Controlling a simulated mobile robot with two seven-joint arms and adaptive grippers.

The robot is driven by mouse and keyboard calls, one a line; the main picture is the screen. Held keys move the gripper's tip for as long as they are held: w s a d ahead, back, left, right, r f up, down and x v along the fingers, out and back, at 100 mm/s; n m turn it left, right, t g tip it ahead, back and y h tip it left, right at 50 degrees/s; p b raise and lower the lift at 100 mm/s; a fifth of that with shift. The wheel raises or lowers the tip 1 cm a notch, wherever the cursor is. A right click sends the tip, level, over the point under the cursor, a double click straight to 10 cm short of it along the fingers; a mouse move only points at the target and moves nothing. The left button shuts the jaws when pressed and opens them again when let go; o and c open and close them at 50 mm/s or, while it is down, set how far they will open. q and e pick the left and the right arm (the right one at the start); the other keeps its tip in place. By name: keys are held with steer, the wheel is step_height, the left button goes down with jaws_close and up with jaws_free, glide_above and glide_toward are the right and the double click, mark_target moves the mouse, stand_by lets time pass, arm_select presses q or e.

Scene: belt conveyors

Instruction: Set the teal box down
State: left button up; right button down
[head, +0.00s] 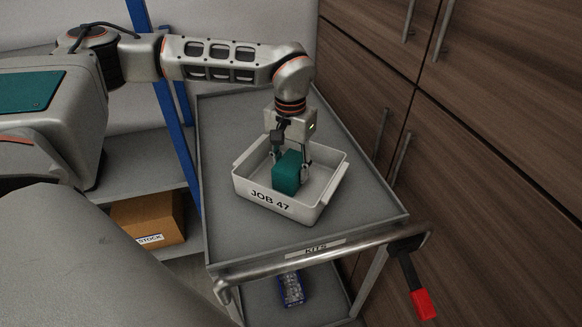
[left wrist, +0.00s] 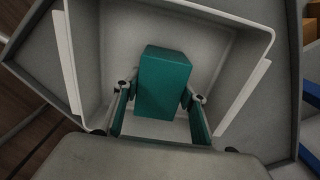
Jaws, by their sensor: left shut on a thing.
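The teal box (head: 287,172) is upright inside the white tray marked JOB 47 (head: 310,214). My left gripper (head: 290,168) reaches down into the tray and is shut on the teal box. In the left wrist view, the teal box (left wrist: 163,84) sits between the two fingers, with the tray's walls (left wrist: 87,60) around it. I cannot tell whether the box's underside touches the tray floor. My right gripper is not in view.
The tray stands on the grey top of a cart (head: 235,235) labelled KITS. A blue item (head: 291,289) lies on its lower shelf. Brown cabinets (head: 480,110) stand close on the right. A cardboard box marked STOCK (head: 150,218) sits on a shelf at left.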

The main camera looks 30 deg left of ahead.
mark_target(291, 162)
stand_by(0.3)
arm_select(q)
steer(key=o, duration=1.2)
steer(key=shift+f, duration=0.1)
steer(key=shift+o, duration=0.2)
step_height(291, 162, up, 12)
steer(key=shift+f+p, duration=0.25)
steer(key=shift+p, duration=0.3)
steer(key=shift+r, duration=0.4)
